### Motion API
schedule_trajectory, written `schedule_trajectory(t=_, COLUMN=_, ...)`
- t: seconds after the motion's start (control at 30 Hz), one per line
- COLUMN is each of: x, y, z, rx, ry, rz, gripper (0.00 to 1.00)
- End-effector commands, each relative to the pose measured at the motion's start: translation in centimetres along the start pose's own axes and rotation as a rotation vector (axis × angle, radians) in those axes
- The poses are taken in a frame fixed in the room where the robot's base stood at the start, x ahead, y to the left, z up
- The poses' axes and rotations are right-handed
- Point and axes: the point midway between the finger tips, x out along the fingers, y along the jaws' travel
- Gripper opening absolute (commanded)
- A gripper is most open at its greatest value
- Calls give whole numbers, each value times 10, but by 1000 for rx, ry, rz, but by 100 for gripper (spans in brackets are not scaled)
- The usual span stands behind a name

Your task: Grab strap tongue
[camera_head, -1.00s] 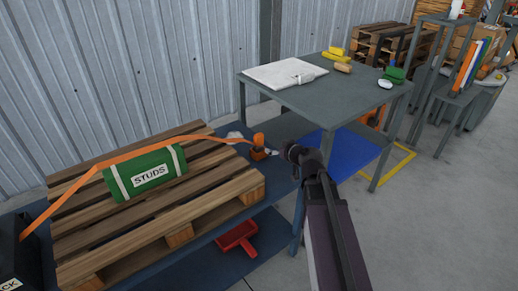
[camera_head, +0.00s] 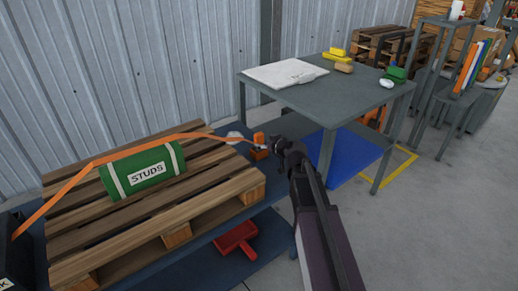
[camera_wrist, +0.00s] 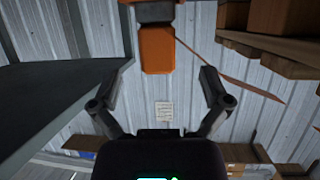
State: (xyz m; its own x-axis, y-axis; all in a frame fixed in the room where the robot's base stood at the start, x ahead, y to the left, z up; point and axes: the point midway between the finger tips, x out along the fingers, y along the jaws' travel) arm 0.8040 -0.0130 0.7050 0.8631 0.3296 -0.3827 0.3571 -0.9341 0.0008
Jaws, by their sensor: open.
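An orange strap (camera_head: 95,165) runs from a dark box at the left edge, over a green roll marked STUDS (camera_head: 143,170), toward an upright orange piece (camera_head: 258,141) beyond the pallet's right end. In the wrist view, an orange tab (camera_wrist: 157,48) with a dark band sits ahead of my gripper (camera_wrist: 162,88), roughly midway between the fingers' lines. I take this tab to be the strap tongue. The fingers are spread and empty, and the tab appears beyond their tips. In the head view my gripper (camera_head: 278,146) is just right of the orange piece; contact cannot be told.
A wooden pallet (camera_head: 215,188) lies on a blue-grey bench, with a red tray (camera_head: 237,240) below. A grey table (camera_head: 325,98) stands behind my arm, with a blue panel (camera_head: 345,152) under it. Open floor lies to the right.

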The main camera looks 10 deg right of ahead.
Motion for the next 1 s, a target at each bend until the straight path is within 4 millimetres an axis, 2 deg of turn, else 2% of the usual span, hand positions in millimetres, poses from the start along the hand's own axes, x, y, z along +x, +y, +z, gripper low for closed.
schedule_trajectory(t=0.1, x=6, y=0, z=0, rx=0, ry=0, rz=-1, gripper=97)
schedule_trajectory(t=0.53, x=9, y=0, z=0, rx=1, ry=0, rz=-1, gripper=97)
schedule_trajectory(t=1.0, x=56, y=4, z=-3, rx=0, ry=0, rz=-1, gripper=97)
